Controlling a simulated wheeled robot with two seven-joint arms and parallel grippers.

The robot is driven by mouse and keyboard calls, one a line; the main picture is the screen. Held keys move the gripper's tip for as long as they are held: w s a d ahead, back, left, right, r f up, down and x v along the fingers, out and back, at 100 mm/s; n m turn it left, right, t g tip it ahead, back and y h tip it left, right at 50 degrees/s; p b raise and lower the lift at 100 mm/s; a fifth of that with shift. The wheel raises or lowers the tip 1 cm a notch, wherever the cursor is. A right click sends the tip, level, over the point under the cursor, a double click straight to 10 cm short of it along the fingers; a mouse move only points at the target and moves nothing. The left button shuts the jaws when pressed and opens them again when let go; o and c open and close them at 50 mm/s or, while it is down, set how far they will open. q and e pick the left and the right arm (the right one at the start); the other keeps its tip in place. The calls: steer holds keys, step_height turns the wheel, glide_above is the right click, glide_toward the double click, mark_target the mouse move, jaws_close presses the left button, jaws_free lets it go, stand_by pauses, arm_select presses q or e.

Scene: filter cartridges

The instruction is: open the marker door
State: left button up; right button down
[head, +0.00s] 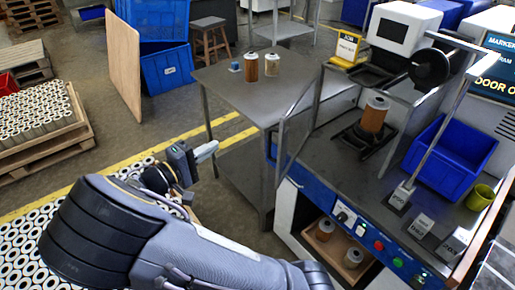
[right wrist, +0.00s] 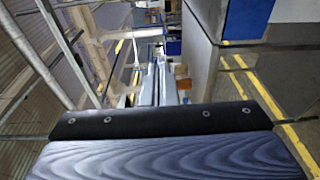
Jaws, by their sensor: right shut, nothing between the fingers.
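The marker (head: 345,170) is the bench machine at the right of the head view. A clear framed panel, which looks like its door (head: 300,112), stands out at the machine's left side, swung away from the front. The marker's screen (head: 497,70) reads "DOOR O", cut off by the picture edge. An orange cartridge with a pale top (head: 374,114) stands upright in a black holder inside. My right gripper (head: 212,149) is shut and empty, left of the door and apart from it. My left gripper is out of view.
A grey side table (head: 232,88) left of the marker holds two cartridges. Pallets of cartridges (head: 35,117) are at left. Floor is clear behind my right gripper.

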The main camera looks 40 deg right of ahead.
steer(key=s+d+f+m+g+y+p, duration=0.1)
steer(key=s+d+f+m+g+y, duration=0.25)
steer(key=s+y, duration=0.55)
steer(key=s+d+f+m+g+y+p, duration=0.1)
steer(key=s+f+m+g+y, duration=0.3)
steer(key=s+f+y, duration=0.45)
step_height(320, 180, up, 6)
steer(key=s+a+m+t+y+p, duration=0.1)
steer(key=s+a+m+t+y, duration=0.2)
steer(key=m+t+y, duration=0.25)
steer(key=s+d+r+m+t+h+p, duration=0.1)
steer(key=s+d+r+m+t+p, duration=0.3)
steer(key=d+m, duration=0.5)
steer(key=s+d+r+m+t+h+p, duration=0.1)
steer(key=s+d+r+m+t, duration=0.1)
steer(key=d+r+m+t, duration=0.7)
steer(key=m+g, duration=0.2)
steer(key=g, duration=0.1)
glide_toward(281, 164)
step_height(281, 164, down, 4)
steer(key=w, duration=0.1)
steer(key=w+a, duration=0.1)
steer(key=w, duration=0.1)
steer(key=shift+p, duration=0.3)
steer(key=shift+w+a, duration=0.15)
steer(key=shift+w, duration=0.3)
